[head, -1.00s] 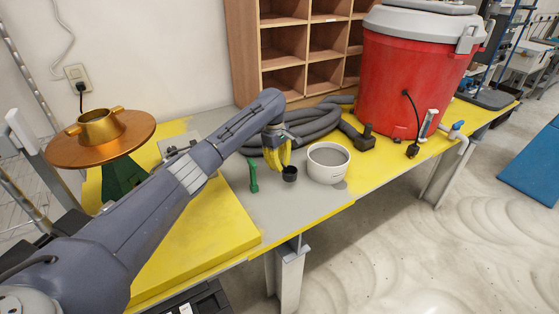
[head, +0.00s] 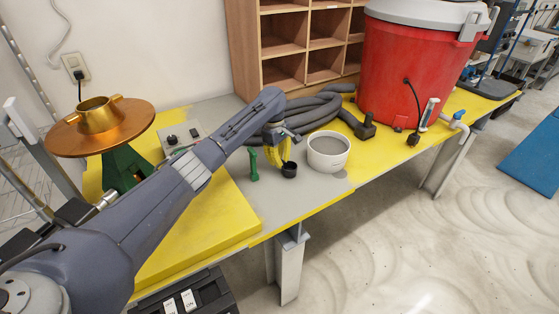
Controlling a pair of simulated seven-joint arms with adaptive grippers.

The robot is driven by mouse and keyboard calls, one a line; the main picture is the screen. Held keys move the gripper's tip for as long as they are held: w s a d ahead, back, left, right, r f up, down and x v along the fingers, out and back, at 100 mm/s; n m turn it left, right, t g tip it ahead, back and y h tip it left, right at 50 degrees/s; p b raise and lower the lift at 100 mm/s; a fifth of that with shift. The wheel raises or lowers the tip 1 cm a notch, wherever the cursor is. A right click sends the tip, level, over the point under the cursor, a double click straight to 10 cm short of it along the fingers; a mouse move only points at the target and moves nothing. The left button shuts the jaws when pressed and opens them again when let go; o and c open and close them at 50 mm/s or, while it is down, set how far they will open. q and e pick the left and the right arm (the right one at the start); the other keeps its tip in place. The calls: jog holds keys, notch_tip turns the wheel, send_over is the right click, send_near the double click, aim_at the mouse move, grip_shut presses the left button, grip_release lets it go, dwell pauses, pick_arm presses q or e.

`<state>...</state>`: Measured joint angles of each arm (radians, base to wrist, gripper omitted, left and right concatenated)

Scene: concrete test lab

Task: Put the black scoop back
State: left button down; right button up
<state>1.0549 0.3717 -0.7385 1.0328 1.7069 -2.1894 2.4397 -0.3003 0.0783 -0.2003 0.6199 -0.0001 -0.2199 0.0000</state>
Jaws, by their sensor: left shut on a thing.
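The black scoop (head: 289,170) shows as a small dark cup just left of a white tub (head: 342,162). My left gripper (head: 285,157), with yellow fingers, is directly above and behind the scoop and shut on it; the grip point is partly hidden by the fingers. I cannot tell whether the scoop touches the table or hangs just above it. The white tub is open and holds grey material. My right gripper is not in view.
A green upright tool (head: 253,165) stands close left of the gripper. Dark hoses (head: 310,112) lie behind, and a large red cooler (head: 405,75) stands at the back right. The grey tabletop (head: 290,205) in front of the scoop is clear.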

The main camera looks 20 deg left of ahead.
pick_arm(q)
jog(key=shift+f, duration=0.55)
dwell(0.4)
jog(key=c, duration=1.4)
grip_release()
jog(key=shift+o, duration=0.2)
jog(key=shift+r, duration=3.5)
jog(key=shift+d, duration=0.1)
